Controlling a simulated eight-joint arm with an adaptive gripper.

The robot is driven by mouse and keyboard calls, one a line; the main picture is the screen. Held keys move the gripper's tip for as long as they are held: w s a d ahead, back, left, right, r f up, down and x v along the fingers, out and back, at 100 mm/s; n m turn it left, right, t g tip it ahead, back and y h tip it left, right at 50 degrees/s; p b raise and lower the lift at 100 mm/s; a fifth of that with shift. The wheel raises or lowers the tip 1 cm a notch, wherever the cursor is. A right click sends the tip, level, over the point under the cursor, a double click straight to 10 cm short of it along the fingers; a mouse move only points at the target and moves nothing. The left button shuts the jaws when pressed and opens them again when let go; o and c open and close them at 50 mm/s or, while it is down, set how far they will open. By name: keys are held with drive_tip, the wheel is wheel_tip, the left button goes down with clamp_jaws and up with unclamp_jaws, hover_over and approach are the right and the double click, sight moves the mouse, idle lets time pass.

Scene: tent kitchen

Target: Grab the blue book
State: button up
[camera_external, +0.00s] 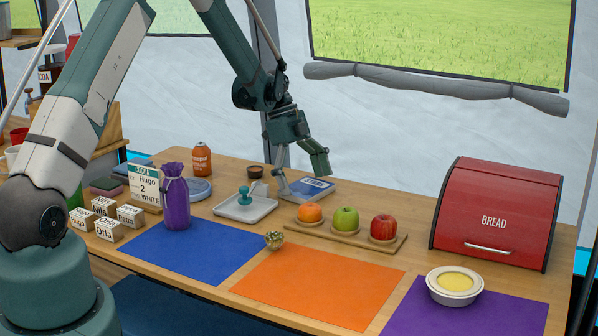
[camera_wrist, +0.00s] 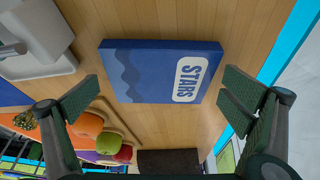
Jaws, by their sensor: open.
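The blue book (camera_external: 310,189) lies flat on the wooden table, behind the fruit board. In the wrist view the blue book (camera_wrist: 150,74) shows a wavy darker band and the white label "STARS". My gripper (camera_external: 302,170) is above the book in the external view and hides part of it. In the wrist view my gripper (camera_wrist: 158,98) is open, with one finger to the left of the book and the other near its right edge. Nothing is between the fingers except the view of the book below. I cannot tell the exact height above it.
A white tray (camera_external: 245,208) with a teal stamp-like item stands left of the book. A wooden board (camera_external: 340,237) with an orange, a green apple and a red apple lies in front. A red bread box (camera_external: 495,213) stands right. Bare table lies between book and bread box.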

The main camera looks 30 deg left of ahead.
sight(306, 187)
idle(0.3)
drive_tip(key=c, duration=1)
drive_tip(key=shift+r, duration=0.15)
wheel_tip(306, 187, up, 10)
drive_tip(key=p, duration=0.2)
drive_tip(key=shift+r+p, duration=0.1)
drive_tip(key=shift+p, duration=0.2)
